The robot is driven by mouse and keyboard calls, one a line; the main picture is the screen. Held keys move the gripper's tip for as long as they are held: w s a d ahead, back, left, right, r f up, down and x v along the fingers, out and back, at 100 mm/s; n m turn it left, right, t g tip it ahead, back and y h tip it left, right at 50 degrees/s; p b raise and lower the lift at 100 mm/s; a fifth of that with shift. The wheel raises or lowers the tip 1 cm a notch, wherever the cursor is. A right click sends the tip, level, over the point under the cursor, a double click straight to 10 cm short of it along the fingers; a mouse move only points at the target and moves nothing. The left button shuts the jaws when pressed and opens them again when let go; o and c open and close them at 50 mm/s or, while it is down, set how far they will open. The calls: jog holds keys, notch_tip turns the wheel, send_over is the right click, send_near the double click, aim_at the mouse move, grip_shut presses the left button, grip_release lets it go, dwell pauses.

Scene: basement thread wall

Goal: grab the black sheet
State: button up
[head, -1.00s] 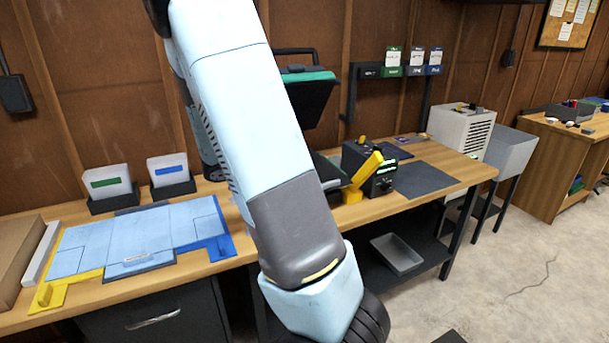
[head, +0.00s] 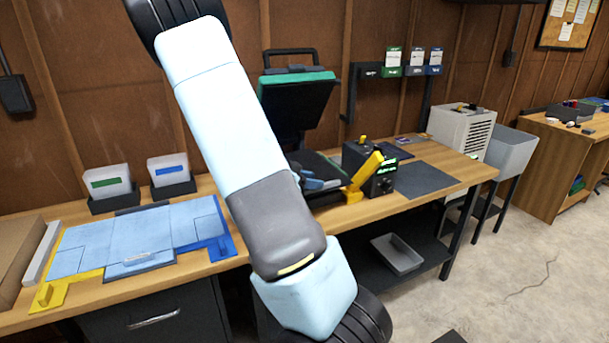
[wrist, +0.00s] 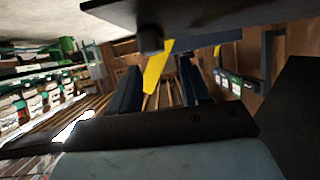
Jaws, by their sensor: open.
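A flat dark sheet (head: 424,179) lies on the right part of the bench, right of the yellow-handled black box; I take it for the black sheet. A smaller dark piece (head: 391,151) lies behind it, so I cannot be sure. My gripper (wrist: 160,88) shows two dark fingers in the wrist view, apart, with nothing held between them. A yellow handle (wrist: 156,68) shows beyond the fingers there. In the head view my arm crosses the middle; my gripper is mostly hidden, and a bluish part shows near the press's lower plate.
An open press with a green-edged upper plate (head: 297,90) stands behind my arm. The black box with yellow handle (head: 368,170) stands right of it. A light-blue garment (head: 140,240) lies flat at left. A white machine (head: 460,130) stands at the bench's right end.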

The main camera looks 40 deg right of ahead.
aim_at(326, 183)
jog(key=x, duration=0.5)
jog(key=shift+w+a+f, duration=0.1)
jog(key=shift+f, duration=0.1)
grip_shut()
